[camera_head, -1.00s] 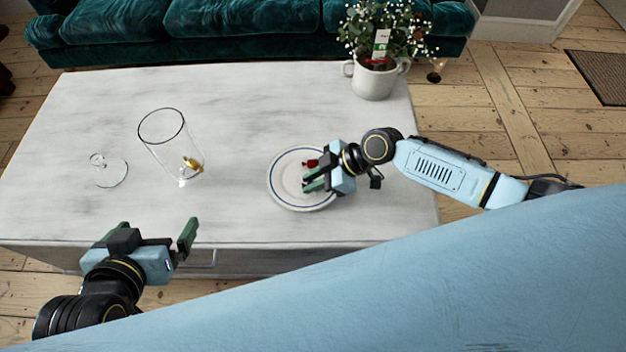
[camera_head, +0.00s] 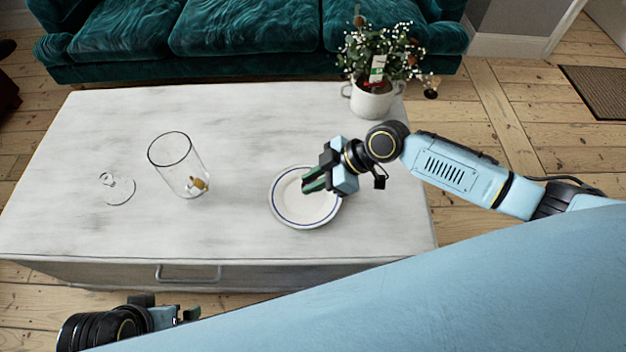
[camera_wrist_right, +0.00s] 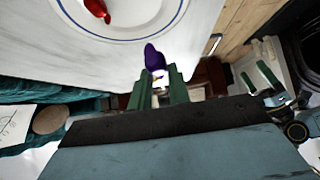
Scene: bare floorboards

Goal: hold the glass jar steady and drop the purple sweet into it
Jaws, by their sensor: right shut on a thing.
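The glass jar (camera_head: 170,150) stands open and upright on the table at left, with a gold sweet (camera_head: 198,185) inside. My right gripper (camera_head: 313,181) is over the plate (camera_head: 300,218) in the head view. In the right wrist view it is shut on the purple sweet (camera_wrist_right: 153,58), which sticks out past the green fingertips. A red sweet (camera_wrist_right: 97,10) lies on the plate in that view; the arm hides it in the head view. My left gripper (camera_head: 185,314) is empty, low at the table's front, partly hidden; its fingers stand apart in the right wrist view (camera_wrist_right: 257,78).
A glass lid (camera_head: 118,189) lies left of the jar. A potted plant (camera_head: 371,101) stands at the table's back right corner. The white table (camera_head: 240,140) is clear between jar and plate. A green sofa (camera_head: 240,30) is behind it.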

